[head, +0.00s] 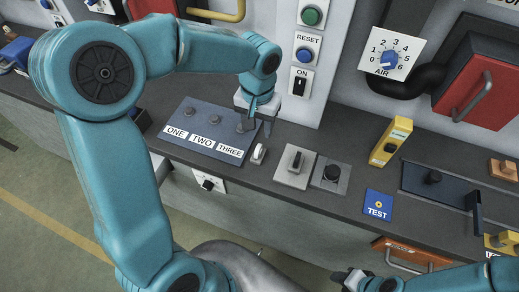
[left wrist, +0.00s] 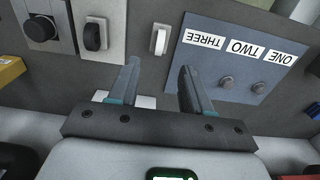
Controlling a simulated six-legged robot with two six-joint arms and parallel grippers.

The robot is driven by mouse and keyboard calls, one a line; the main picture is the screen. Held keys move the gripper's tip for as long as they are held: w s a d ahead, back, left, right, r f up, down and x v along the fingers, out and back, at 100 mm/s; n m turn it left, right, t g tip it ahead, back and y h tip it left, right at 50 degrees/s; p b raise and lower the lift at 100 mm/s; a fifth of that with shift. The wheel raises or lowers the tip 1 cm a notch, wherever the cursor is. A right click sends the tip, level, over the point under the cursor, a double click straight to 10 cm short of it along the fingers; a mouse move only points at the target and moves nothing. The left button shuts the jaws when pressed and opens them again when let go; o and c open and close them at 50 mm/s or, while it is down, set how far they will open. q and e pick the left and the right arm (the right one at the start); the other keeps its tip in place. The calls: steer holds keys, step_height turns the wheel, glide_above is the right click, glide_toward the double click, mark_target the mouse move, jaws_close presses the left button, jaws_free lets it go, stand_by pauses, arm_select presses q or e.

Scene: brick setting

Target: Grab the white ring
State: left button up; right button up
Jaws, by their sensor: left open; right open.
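The white ring (head: 258,154) is small and sits on the dark bench top, just right of the panel marked ONE, TWO, THREE. In the left wrist view the white ring (left wrist: 159,40) lies beyond the fingertips, roughly in line with the gap between them. My left gripper (head: 260,118) is open and empty, behind the ring and near the panel's right end. Its two fingers show apart in the left wrist view (left wrist: 160,78). My right gripper (head: 352,278) is low in the head view, in front of the bench and far from the ring.
The numbered panel (head: 200,145) with its knobs is left of the ring. A grey switch plate (head: 295,168) and a black knob plate (head: 331,176) stand close on its right. A yellow block (head: 391,142) is further right. The wall column (head: 318,60) rises behind.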

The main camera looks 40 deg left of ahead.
mark_target(258, 148)
arm_select(q)
step_height(258, 148, down, 6)
steer(key=shift+r, duration=0.1)
steer(key=shift+f, duration=0.5)
step_height(258, 148, down, 5)
steer(key=shift+w+f+p, duration=0.1)
steer(key=shift+p, duration=0.6)
steer(key=c, duration=0.8)
